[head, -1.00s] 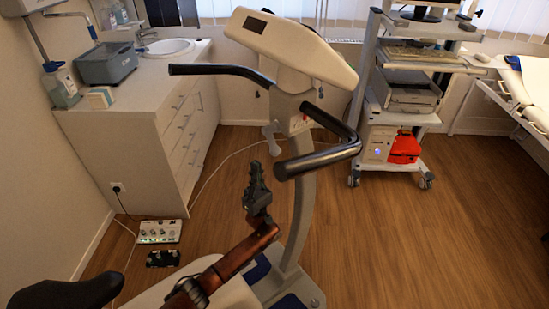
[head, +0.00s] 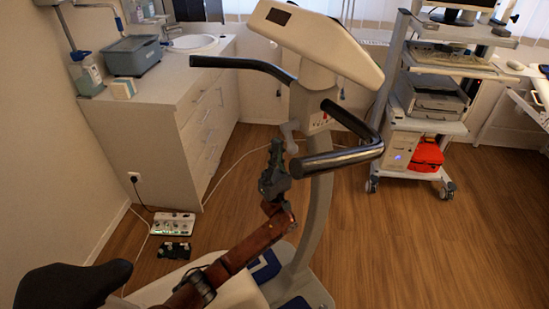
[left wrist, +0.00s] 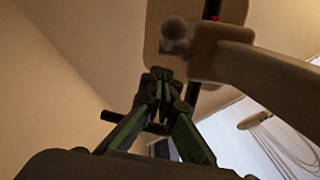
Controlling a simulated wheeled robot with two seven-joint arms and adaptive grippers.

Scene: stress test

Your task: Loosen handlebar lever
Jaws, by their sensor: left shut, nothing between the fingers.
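The handlebar lever (head: 290,137) is a small grey lever on the front of the exercise bike's pale column, below the console. It hangs downward in the head view. In the left wrist view the rounded lever knob (left wrist: 174,28) shows above the fingertips. The black handlebar (head: 345,160) reaches out on both sides of the column. My left gripper (head: 276,148) points upward just left of the lever and close to it. In the left wrist view its fingers (left wrist: 162,74) are together and empty, below the knob; contact is not visible. My right gripper is out of view.
The white console (head: 318,40) sits above the lever. The bike's black saddle (head: 70,287) is at lower left. A white control box (head: 174,222) with cables lies on the floor near the cabinet (head: 180,115). A wheeled equipment cart (head: 428,125) stands at right.

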